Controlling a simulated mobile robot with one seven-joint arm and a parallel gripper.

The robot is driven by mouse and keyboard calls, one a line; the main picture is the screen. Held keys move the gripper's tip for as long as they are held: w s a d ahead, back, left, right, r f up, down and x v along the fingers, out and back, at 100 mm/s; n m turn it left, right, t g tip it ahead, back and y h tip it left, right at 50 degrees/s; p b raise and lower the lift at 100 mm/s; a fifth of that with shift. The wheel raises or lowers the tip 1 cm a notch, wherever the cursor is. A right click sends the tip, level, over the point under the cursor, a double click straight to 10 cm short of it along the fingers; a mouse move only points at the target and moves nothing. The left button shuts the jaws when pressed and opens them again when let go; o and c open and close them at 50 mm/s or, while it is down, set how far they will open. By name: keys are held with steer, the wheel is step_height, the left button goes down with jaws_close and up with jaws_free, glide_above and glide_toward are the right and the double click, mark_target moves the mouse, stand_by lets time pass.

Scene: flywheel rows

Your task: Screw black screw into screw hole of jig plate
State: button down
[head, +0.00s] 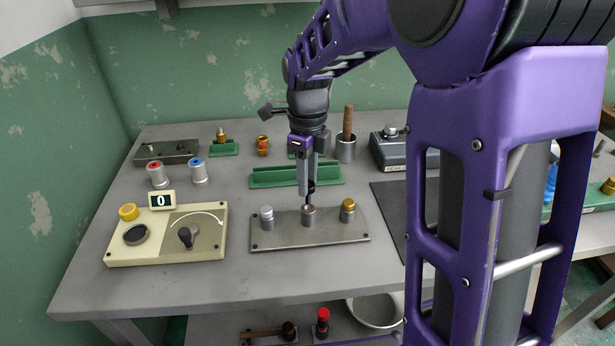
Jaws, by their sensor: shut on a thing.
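The jig plate (284,239) is a grey metal plate lying on the table, with a row of metal posts on it. A silver screw (266,212) stands on the left post and a brass screw (348,204) on the right post. My gripper (308,190) points straight down above the middle post (309,217). It is shut on the black screw (310,199), which is small and partly hidden between the fingers. The screw's lower end is at or just above the top of the middle post; I cannot tell whether it touches or has entered the hole.
A cream control box (150,248) with a dial and a "0" display stands at the left. A green rack (265,178) lies behind the plate, with a cup (346,150) holding a wooden handle beyond it. A dark mat (390,205) lies to the right. The table's front strip is clear.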

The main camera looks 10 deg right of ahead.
mark_target(308, 203)
steer(key=shift+f+b, duration=1.45)
steer(key=shift+f, duration=0.85)
steer(key=shift+c, duration=2.3)
jaws_free()
steer(key=shift+r, duration=0.15)
step_height(308, 203, up, 17)
steer(key=p, duration=0.3)
steer(key=shift+r, duration=0.1)
